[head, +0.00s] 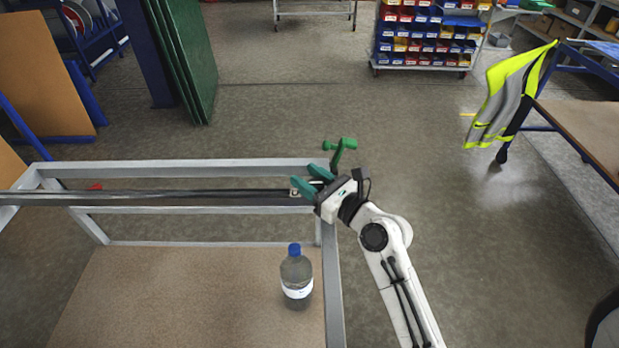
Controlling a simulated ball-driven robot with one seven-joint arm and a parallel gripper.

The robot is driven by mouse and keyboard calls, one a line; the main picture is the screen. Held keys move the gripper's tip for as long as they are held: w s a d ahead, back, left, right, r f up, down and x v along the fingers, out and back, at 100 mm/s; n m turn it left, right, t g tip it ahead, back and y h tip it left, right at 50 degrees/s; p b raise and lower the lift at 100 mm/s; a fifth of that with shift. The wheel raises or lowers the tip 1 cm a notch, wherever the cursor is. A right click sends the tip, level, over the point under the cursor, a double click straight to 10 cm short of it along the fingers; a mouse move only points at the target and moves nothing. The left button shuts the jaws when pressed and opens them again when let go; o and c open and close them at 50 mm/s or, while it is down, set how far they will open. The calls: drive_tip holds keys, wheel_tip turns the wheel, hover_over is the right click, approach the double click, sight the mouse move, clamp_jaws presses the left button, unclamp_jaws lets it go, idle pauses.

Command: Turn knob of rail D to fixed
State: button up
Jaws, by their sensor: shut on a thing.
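A long dark rail (170,196) runs across a light grey metal frame (190,164) on the left. My gripper (311,180), with teal fingertips, is at the rail's right end, by the frame's right corner. It is shut on a small part there. The fingers hide most of that part, and I take it to be the knob. A green handle-like piece (341,145) stands just behind and right of the fingers; I cannot tell whether it joins the held part. No rail letter or "fixed" mark is readable.
A clear bottle with a blue cap (296,277) stands on the brown board (170,300) inside the frame, below the gripper. A hi-vis vest (500,95) hangs on a workbench (590,130) at right. A bin rack (428,35) stands behind. Floor right of the frame is free.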

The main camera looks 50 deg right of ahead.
drive_tip(key=shift+c, duration=1.2)
